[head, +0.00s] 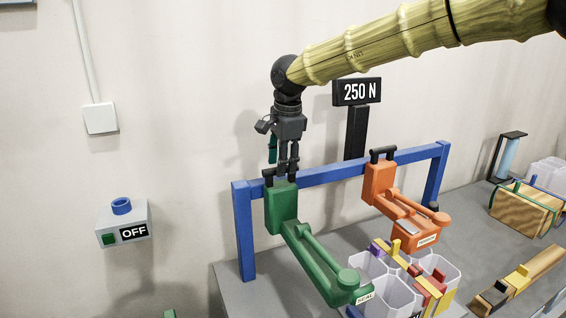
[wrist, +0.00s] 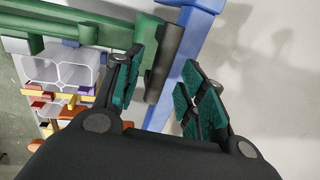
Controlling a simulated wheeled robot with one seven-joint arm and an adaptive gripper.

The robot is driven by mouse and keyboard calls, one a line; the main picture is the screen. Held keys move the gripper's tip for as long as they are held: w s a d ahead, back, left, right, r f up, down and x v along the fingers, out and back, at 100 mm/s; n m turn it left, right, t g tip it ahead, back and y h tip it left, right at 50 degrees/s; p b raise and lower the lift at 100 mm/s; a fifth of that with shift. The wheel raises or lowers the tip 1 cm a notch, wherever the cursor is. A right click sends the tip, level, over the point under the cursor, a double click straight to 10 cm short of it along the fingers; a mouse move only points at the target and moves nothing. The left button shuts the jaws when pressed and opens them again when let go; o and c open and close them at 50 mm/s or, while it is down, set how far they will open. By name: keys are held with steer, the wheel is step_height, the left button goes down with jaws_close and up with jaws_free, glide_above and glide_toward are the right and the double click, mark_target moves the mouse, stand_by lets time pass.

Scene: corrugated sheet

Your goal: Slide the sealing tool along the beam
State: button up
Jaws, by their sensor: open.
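The green sealing tool (head: 283,210), labelled SEAL, hangs at the left end of the blue beam (head: 335,172), its long arm sloping down to the front right. A dark bar handle (wrist: 167,60) is on its top. My gripper (head: 287,170) is directly above this handle, pointing down, fingers apart. In the wrist view, the handle and the blue beam (wrist: 187,75) show between the teal finger pads of my gripper (wrist: 163,70), with the green tool body (wrist: 95,32) beyond the left finger. I cannot tell whether the fingers touch the handle.
An orange tool (head: 379,185) with a dark handle hangs further right on the beam. Clear bins (head: 398,292) with coloured parts stand in front. A 250 N sign (head: 357,92) stands behind the beam. A switch box (head: 124,226) reading OFF is on the left wall.

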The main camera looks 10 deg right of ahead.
steer(key=shift+w+f, duration=0.1)
steer(key=shift+f, duration=0.5)
